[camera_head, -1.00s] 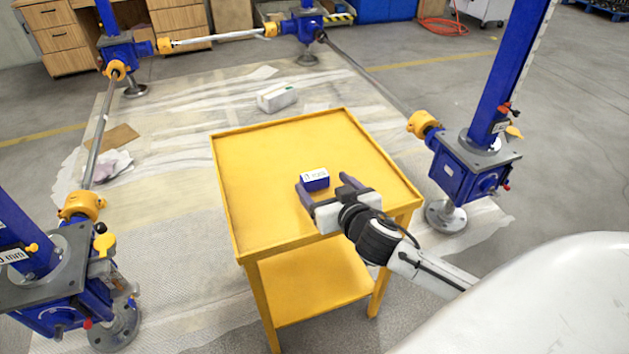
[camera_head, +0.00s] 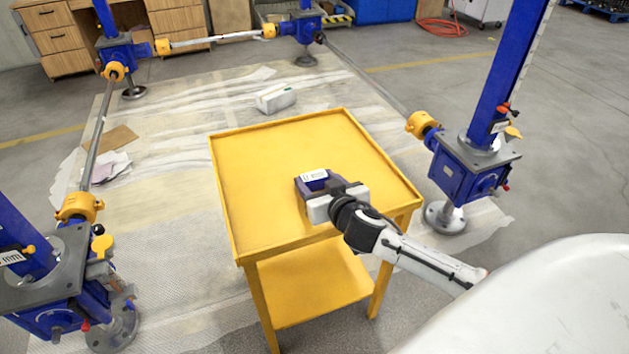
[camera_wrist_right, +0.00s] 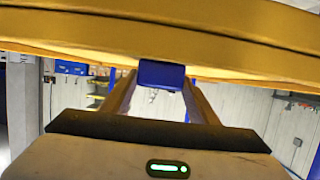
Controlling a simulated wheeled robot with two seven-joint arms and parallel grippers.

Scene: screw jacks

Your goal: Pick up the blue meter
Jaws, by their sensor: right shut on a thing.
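The blue meter (camera_head: 314,177), a small blue box with a white label on top, is over the yellow cart's top, near its front right part. My right gripper (camera_head: 320,186) reaches in from the right and is shut on the meter, one finger on each side. In the right wrist view the meter (camera_wrist_right: 162,75) sits between the two fingers (camera_wrist_right: 158,95), against the yellow tray edge. I cannot tell whether the meter still touches the tray. My left gripper is not in view.
The yellow cart (camera_head: 250,170) has a raised rim and a lower shelf. Blue screw jacks (camera_head: 465,165) stand around it, joined by rods. A white box (camera_head: 276,98) lies on the floor sheet behind. Most of the cart top is clear.

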